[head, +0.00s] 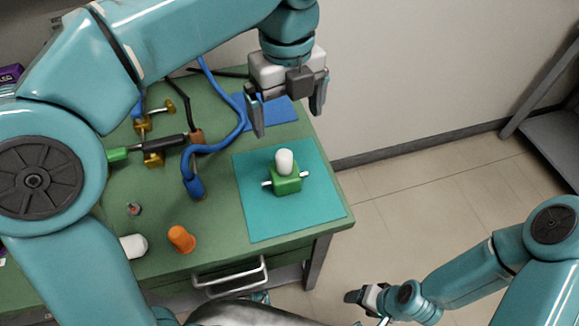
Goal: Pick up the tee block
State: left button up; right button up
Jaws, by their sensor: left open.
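The tee block appears to be the green block (286,184) with a white cylinder (285,161) standing on top and short metal pins out of its sides. It sits upright on a teal mat (260,222) at the right of the table. My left gripper (288,122) is open and empty, pointing down, above and behind the block in the picture. It is apart from the block. My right gripper (363,297) is low at the bottom, off the table's right side. Its jaws are too small to judge.
The green table (220,220) also holds a blue hose (232,136), brass fittings (153,159), an orange cap (181,239), a white rounded piece (134,246) and a blue mat (275,110). A drawer handle (230,277) juts from the front.

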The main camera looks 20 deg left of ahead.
aim_at(285, 156)
pick_arm(q)
jog(key=f+b, duration=0.1)
jog(key=f, duration=0.2)
jog(key=f+b, duration=0.1)
jog(key=f, duration=0.3)
jog(key=s+f+b, duration=0.1)
jog(key=f, duration=0.2)
jog(key=shift+a+f, duration=0.15)
jog(key=shift+f, duration=0.15)
jog(key=f, duration=0.1)
jog(key=f+b, duration=0.1)
jog(key=f, duration=0.1)
jog(key=f+b, duration=0.1)
jog(key=f, duration=0.1)
jog(key=shift+w+a+f, duration=0.15)
jog(key=shift+w+f, duration=0.1)
jog(key=shift+r, duration=0.1)
jog(key=c, duration=1.4)
